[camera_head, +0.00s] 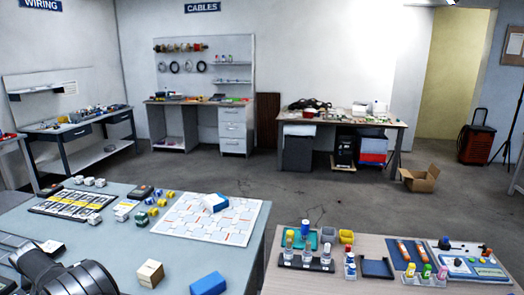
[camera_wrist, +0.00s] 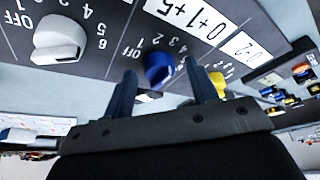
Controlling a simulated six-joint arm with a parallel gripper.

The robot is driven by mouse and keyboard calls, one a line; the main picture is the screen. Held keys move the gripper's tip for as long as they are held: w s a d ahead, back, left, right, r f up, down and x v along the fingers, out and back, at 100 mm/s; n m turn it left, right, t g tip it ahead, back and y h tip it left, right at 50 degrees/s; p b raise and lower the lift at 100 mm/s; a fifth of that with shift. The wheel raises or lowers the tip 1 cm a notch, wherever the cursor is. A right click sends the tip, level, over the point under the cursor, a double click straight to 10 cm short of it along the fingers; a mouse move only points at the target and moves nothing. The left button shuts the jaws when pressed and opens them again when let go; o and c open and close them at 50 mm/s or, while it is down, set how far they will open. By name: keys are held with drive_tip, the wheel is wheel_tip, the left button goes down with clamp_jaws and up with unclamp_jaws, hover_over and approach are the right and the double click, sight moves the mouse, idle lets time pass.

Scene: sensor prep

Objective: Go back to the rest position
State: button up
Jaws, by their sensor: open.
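My gripper (camera_wrist: 162,78) is open in the wrist view, its two dark fingers apart. A blue knob (camera_wrist: 158,68) shows between and beyond the fingertips; I cannot tell how far beyond, and nothing is visibly clamped. The knob sits on a dark dial panel (camera_wrist: 105,55) with printed numbers, OFF marks and white labels. A white knob (camera_wrist: 58,38) is to its left and a yellow knob (camera_wrist: 217,84) to its right, partly behind a finger. In the head view my dark arm fills the bottom left corner; my fingers cannot be made out there.
The blue-grey table (camera_head: 150,262) bears a striped panel (camera_head: 72,204), a patterned board (camera_head: 208,222), a blue block (camera_head: 208,284) and a wooden block (camera_head: 150,272). A second table (camera_head: 345,243) at right holds bottles and small trays. Open floor (camera_head: 330,190) lies behind both tables.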

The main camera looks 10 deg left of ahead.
drive_tip(key=shift+r, duration=0.15)
drive_tip(key=v, duration=1.7)
drive_tip(key=x, duration=1.7)
drive_tip(key=shift+f, duration=0.3)
drive_tip(key=shift+w+r+n, duration=0.1)
drive_tip(key=shift+r+n, duration=0.1)
drive_tip(key=shift+n, duration=0.5)
drive_tip(key=n+g+y, duration=0.1)
drive_tip(key=n, duration=0.3)
drive_tip(key=shift+w+d+g, duration=0.1)
drive_tip(key=shift+g, duration=0.3)
drive_tip(key=n+g, duration=0.1)
drive_tip(key=n, duration=0.2)
drive_tip(key=shift+w+n, duration=0.15)
drive_tip(key=shift+n, duration=0.15)
drive_tip(key=shift+v, duration=1.95)
drive_tip(key=shift+d, duration=0.1)
